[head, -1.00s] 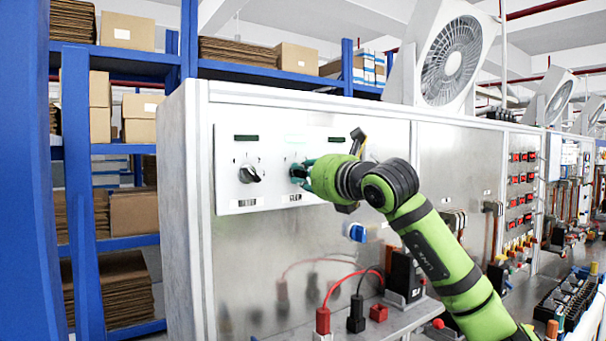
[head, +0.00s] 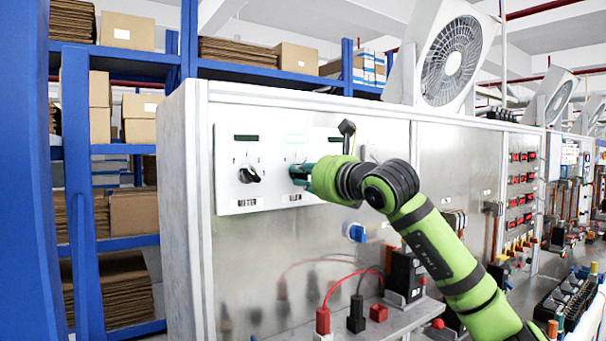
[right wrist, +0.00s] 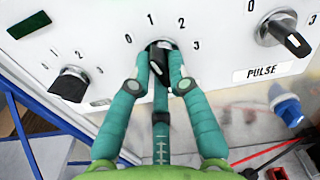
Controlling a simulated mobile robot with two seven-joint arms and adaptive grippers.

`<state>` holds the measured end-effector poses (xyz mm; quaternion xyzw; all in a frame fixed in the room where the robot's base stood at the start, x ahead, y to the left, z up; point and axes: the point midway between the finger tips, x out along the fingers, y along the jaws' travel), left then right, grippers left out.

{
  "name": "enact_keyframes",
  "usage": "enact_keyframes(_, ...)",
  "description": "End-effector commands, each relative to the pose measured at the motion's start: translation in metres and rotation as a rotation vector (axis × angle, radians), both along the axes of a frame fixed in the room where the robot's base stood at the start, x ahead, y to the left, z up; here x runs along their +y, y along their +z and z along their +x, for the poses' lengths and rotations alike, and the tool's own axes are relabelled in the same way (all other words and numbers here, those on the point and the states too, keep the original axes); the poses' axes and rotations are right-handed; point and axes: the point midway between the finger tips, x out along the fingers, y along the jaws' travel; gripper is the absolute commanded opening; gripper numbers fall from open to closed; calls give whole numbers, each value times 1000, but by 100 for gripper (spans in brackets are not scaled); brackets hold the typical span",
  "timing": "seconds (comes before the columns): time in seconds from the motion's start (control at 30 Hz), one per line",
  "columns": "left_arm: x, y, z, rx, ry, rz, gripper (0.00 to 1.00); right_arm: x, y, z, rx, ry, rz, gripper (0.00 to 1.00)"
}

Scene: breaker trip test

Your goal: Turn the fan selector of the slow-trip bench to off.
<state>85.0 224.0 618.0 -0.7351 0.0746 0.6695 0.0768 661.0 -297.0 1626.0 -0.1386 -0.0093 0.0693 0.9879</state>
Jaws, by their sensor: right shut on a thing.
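The bench's white control panel (head: 275,203) carries a row of black rotary knobs. My right gripper (head: 302,172) is at the middle knob. In the right wrist view, the teal fingers of my right gripper (right wrist: 160,68) are shut on both sides of this black selector knob (right wrist: 159,46). Marks 0, 1, 2 and 3 stand around it. The fingers cover part of the knob, so I cannot tell exactly which mark it points to. Its label is hidden. My left gripper is not in view.
Another black knob (head: 249,174) sits left of the held one. A knob above a PULSE label (right wrist: 287,36) is to the right. Below are a blue socket (head: 357,233) and red and black leads on a ledge. A white fan (head: 451,62) stands on top.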

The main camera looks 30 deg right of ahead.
Motion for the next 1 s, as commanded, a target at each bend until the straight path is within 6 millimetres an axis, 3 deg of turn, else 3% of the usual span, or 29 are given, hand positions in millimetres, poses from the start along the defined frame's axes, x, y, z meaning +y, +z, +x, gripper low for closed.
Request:
enact_keyframes(0.2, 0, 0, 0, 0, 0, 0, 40, -5, 2, 0, -27, -10, -158, 0)
enact_keyframes(0.47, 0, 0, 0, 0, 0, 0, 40, -5, 2, 0, -29, -10, -174, 0)
enact_keyframes(0.7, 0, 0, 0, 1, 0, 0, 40, -6, 3, -1, -53, -11, -339, 0)
enact_keyframes(1.0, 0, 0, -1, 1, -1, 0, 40, -7, 2, 0, -59, -11, -383, 0)
